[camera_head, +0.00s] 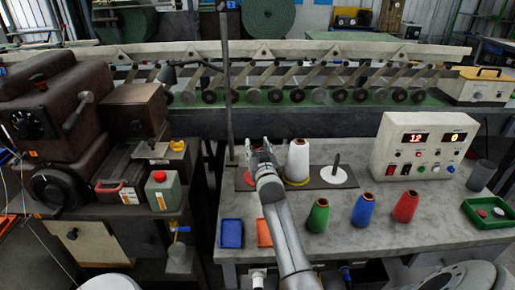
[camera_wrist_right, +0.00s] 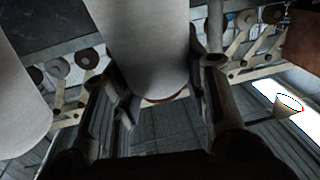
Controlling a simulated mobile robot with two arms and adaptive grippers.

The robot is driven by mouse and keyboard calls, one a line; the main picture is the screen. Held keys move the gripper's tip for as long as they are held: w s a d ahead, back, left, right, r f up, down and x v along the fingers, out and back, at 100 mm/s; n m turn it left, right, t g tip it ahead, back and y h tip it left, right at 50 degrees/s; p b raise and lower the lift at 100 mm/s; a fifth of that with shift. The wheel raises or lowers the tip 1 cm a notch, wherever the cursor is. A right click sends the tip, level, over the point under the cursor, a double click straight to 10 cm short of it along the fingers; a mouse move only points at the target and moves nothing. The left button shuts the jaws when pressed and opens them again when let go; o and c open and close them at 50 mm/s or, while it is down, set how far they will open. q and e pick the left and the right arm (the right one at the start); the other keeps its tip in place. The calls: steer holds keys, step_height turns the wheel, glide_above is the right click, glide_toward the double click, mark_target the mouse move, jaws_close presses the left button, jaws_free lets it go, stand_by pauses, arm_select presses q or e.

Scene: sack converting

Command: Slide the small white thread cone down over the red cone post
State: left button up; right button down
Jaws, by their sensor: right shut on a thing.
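My right gripper (camera_head: 262,150) is over the left part of the dark post base (camera_head: 318,178). In the right wrist view its fingers (camera_wrist_right: 155,105) are shut on a white thread cone (camera_wrist_right: 145,50). In the head view the gripper hides most of that cone. A reddish disc (camera_head: 243,180) shows on the base just left of and below the gripper; any post standing on it is hidden. I cannot tell whether the held cone touches a post. A larger white cone (camera_head: 298,162) stands upright beside the gripper, over a yellow disc. My left gripper is out of view.
A bare dark post (camera_head: 337,162) on a white disc stands right of the large cone. Green (camera_head: 318,215), blue (camera_head: 363,209) and red (camera_head: 405,206) cones stand in front. A control box (camera_head: 423,146) is at right. A tall pole (camera_head: 228,90) rises behind the gripper.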

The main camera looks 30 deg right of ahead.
steer(key=shift+f+b, duration=0.7)
steer(key=shift+f, duration=0.25)
steer(key=c, duration=0.9)
jaws_free()
steer(key=shift+o, duration=0.7)
steer(key=shift+s+f, duration=0.1)
steer(key=v, duration=1.1)
steer(key=shift+s+a, duration=0.25)
steer(key=shift+s, duration=0.1)
